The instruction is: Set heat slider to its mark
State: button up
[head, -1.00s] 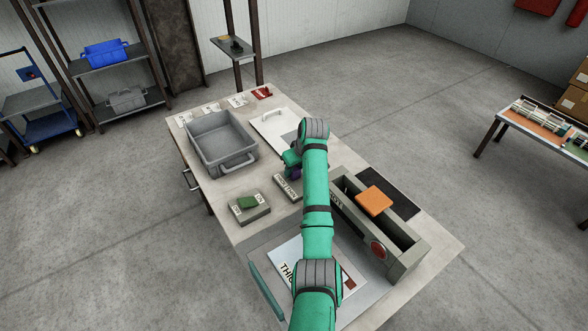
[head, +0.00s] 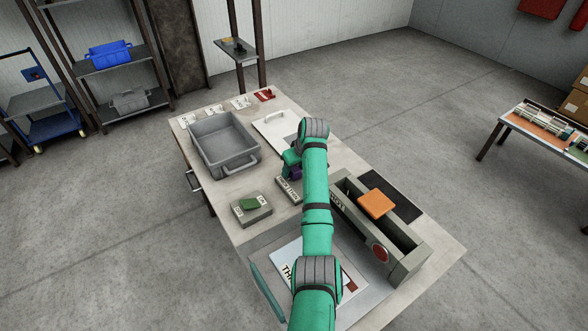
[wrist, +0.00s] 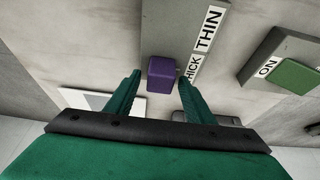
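A purple slider knob (wrist: 162,72) sits by a grey block (wrist: 171,32) with a label reading THICK and THIN. I see no lettering for heat on it, and no separate set mark is clear. My gripper (wrist: 160,80) is open, its two green fingers either side of the knob in the picture, with gaps on both sides. Whether the fingertips reach down to the knob's depth I cannot tell. In the head view my gripper (head: 291,160) is over the block's far end, and my arm covers part of the block (head: 286,190).
A green rocker switch (head: 250,203) marked ON is on the near left. A grey bin (head: 254,158) and a white lidded panel (head: 268,125) stand farther back. A long trough with an orange block (head: 376,203) and a red button (head: 381,253) lies right of my arm.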

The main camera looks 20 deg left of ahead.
jog(key=v, duration=1)
jog(key=shift+r, duration=0.4)
jog(key=shift+s+d, duration=0.1)
jog(key=shift+f, duration=0.1)
